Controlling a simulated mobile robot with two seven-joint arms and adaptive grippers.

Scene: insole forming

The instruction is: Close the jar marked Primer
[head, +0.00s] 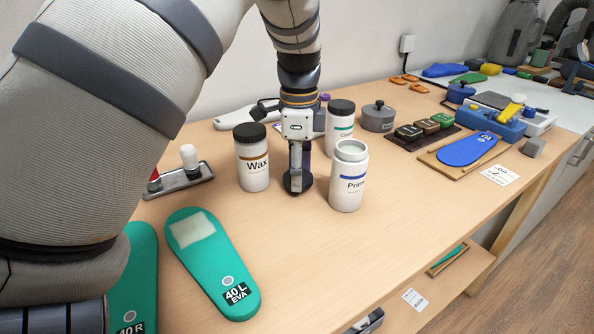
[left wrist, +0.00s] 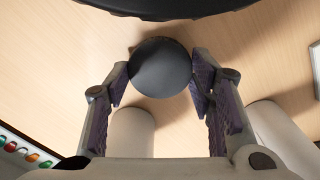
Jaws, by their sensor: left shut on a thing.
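The white jar marked Primer (head: 347,190) stands upright on the table with its mouth open and no lid on it. My left gripper (head: 298,178) points down just left of it, between it and the Wax jar. It is shut on a black round lid (head: 305,185); the lid also shows between both fingers in the left wrist view (left wrist: 160,68). The lid is low, close to the tabletop; I cannot tell whether it touches it. My right gripper is in neither view.
The Wax jar (head: 252,168) and another black-lidded jar (head: 340,118) stand close by. A grey pot (head: 378,117) is behind right. Green insoles (head: 215,265) lie front left. The table (head: 400,230) right of the Primer jar is clear.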

